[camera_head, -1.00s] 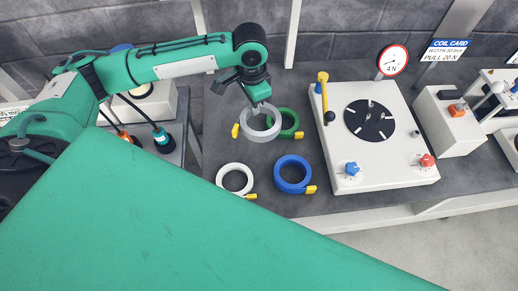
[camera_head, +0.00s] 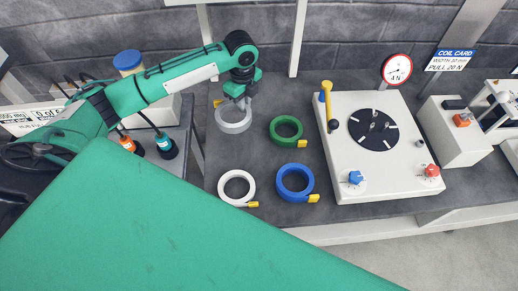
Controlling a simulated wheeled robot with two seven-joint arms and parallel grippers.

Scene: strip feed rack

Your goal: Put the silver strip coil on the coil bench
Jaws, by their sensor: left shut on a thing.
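The silver strip coil (camera_head: 234,129) is a grey ring with a yellow tab at its upper left. My left gripper (camera_head: 241,103) is shut on its far rim and points down; the fingertips are partly hidden by the wrist. The coil is over the dark grey coil bench (camera_head: 268,163), at the back left of the other coils. I cannot tell whether it touches the top or hangs just above it. My right gripper is not in view.
A green coil (camera_head: 274,132), a white coil (camera_head: 224,184) and a blue coil (camera_head: 281,185) lie nearby, apart from the silver one. A white machine with a dark disc (camera_head: 373,130) and yellow lever (camera_head: 328,102) stands right. A gauge (camera_head: 397,68) is behind it.

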